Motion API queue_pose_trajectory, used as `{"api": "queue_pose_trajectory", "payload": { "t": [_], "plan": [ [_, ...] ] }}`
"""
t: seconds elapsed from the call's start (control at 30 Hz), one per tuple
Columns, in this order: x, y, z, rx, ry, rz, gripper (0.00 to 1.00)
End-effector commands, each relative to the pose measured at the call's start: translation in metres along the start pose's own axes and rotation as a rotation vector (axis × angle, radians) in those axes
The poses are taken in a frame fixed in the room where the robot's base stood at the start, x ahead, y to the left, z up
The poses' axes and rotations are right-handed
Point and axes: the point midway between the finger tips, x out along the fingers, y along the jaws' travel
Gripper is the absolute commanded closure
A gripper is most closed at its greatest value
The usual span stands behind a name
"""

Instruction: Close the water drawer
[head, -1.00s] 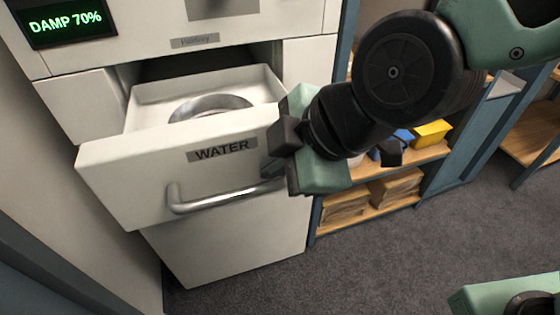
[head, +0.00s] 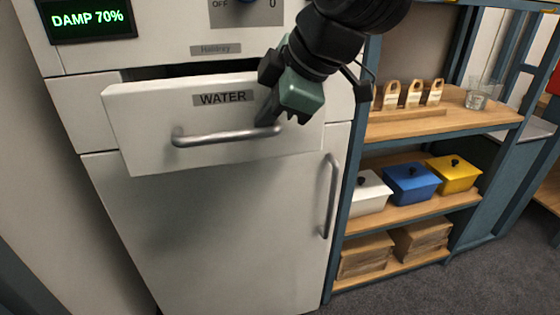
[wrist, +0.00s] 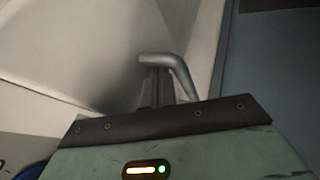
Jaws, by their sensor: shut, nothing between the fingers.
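The water drawer (head: 235,150) is a white front with a WATER label and a grey bar handle (head: 215,137). It stands a little way out of the white cabinet, with a narrow dark gap above its top edge. My gripper (head: 268,118) is shut and empty, at the right end of the handle and against or very near the drawer front; I cannot tell whether it touches. In the wrist view the fingertips (wrist: 157,92) are just below the bent end of the handle (wrist: 165,62). The drawer's inside is hidden.
A display (head: 87,19) reads DAMP 70%. Below the drawer is a closed cabinet door with a vertical handle (head: 330,195). Right of the cabinet, a shelf unit (head: 410,220) holds white, blue and yellow lidded boxes, small bags and a glass. Grey floor is clear at lower right.

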Motion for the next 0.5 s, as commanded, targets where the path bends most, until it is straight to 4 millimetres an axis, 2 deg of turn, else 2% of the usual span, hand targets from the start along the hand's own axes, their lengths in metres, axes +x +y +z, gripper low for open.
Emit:
{"api": "queue_pose_trajectory", "payload": {
  "t": [0.03,0.2,0.5],
  "plan": [
    [0.009,0.011,0.003,0.004,-0.002,0.002,1.0],
    [0.022,0.041,0.001,0.003,-0.001,0.0,1.0],
    [0.036,0.068,0.0,0.001,-0.001,-0.001,1.0]
  ]
}}
